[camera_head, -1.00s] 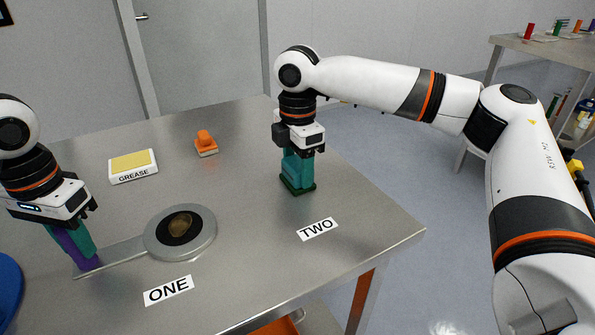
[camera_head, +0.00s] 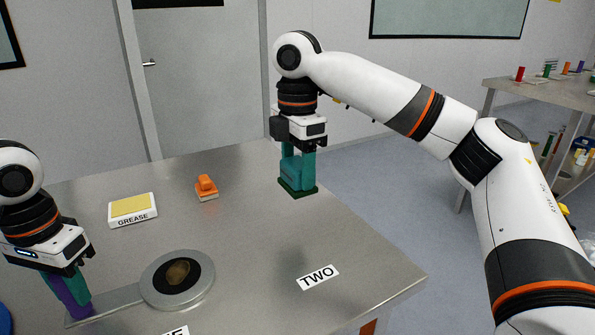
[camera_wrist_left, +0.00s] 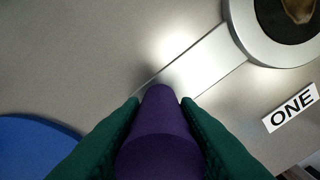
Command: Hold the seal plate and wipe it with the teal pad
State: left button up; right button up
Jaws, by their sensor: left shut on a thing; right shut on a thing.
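The seal plate (camera_head: 208,285) is a round grey disc with a flat strip, lying on the table. Its dark centre carries a brownish smear. My left gripper (camera_head: 68,288) is shut on the purple handle at the strip's left end. The left wrist view shows the purple handle (camera_wrist_left: 160,135) between the green fingers, with part of the plate (camera_wrist_left: 240,35) at upper right. My right gripper (camera_head: 297,170) is shut on the teal pad (camera_head: 298,190), which has a dark green base. It holds the pad upright above the table's far right part, apart from the plate.
A white GREASE box with a yellow top (camera_head: 132,210) and an orange-handled pad (camera_head: 206,187) stand behind the plate. The TWO label (camera_head: 318,277) lies right of the plate, with bare table around it. A blue object (camera_wrist_left: 35,145) is at the left wrist view's lower left.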

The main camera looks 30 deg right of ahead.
jog(key=shift+o, duration=1.3)
jog(key=shift+c, duration=0.7)
jog(key=s+a, duration=0.2)
jog(key=a, duration=2.5)
jog(key=shift+a+f, duration=0.2)
jog(key=shift+f, duration=3.15)
notch_tip(320, 180, down, 2)
jog(key=shift+f, duration=0.1)
jog(key=shift+d+f, duration=0.1)
jog(key=shift+d, duration=0.8)
jog(key=shift+c, duration=0.4)
jog(key=shift+d, duration=2.55)
jog(key=shift+a, duration=3.55)
notch_tip(320, 180, up, 8)
jog(key=shift+r, duration=0.25)
jog(key=shift+d, duration=0.1)
